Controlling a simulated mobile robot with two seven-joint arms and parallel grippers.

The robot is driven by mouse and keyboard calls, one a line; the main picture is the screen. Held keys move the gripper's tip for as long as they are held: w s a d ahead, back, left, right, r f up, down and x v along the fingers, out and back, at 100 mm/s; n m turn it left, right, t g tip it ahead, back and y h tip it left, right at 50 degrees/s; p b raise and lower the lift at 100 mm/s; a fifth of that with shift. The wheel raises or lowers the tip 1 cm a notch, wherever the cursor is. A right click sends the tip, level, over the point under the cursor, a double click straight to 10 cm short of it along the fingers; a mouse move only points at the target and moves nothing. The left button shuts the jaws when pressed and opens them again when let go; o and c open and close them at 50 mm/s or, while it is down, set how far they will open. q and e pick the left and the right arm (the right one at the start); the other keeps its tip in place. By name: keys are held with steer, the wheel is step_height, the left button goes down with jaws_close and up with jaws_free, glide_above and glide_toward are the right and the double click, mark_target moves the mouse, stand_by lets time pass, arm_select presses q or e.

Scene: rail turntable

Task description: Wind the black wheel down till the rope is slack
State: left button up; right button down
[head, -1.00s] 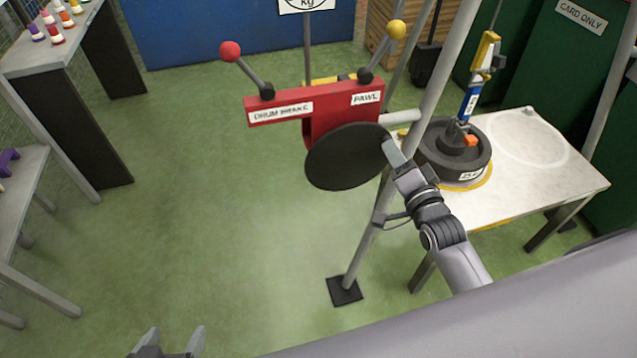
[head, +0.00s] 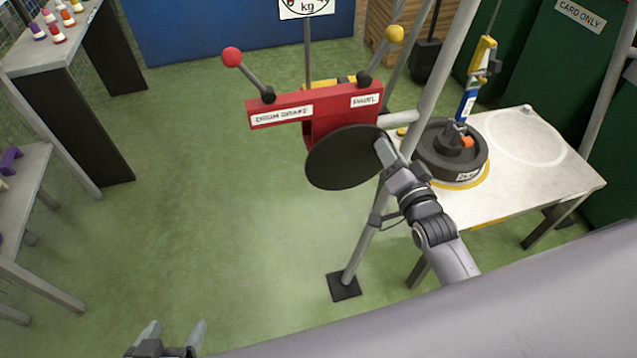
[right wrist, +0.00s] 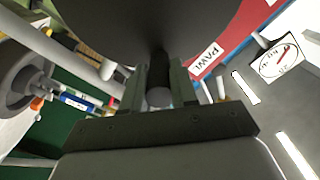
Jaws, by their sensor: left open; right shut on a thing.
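The black wheel (head: 342,165) is a dark disc on the front of the red winch housing (head: 285,98). My right gripper (head: 383,150) is at the wheel's right edge. In the right wrist view its fingers (right wrist: 160,90) are shut around the dark handle (right wrist: 160,62) that stands out from the wheel (right wrist: 150,20). The rope (head: 497,14) runs up from the yellow hook block (head: 484,52) and looks straight. Below it, a blue and white link (head: 467,103) joins the black weight (head: 436,165), which sits on the white table. My left gripper (head: 170,340) is open and empty at the bottom left.
The red-knobbed drum brake lever (head: 232,57) and yellow-knobbed pawl lever (head: 395,33) stand above the housing. A grey pole (head: 421,115) rises close to my right gripper. The white table (head: 540,180) is at right.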

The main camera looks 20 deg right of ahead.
steer(key=shift+w+a+r+n+p, duration=0.1)
steer(key=shift+a+r+n+p, duration=0.25)
steer(key=shift+r+n, duration=0.25)
steer(key=shift+a, duration=0.1)
steer(key=shift+r, duration=0.15)
steer(key=c, duration=0.7)
jaws_free()
steer(key=shift+a+n, duration=0.15)
steer(key=shift+n, duration=0.15)
steer(key=shift+f, duration=0.2)
steer(key=shift+s, duration=0.2)
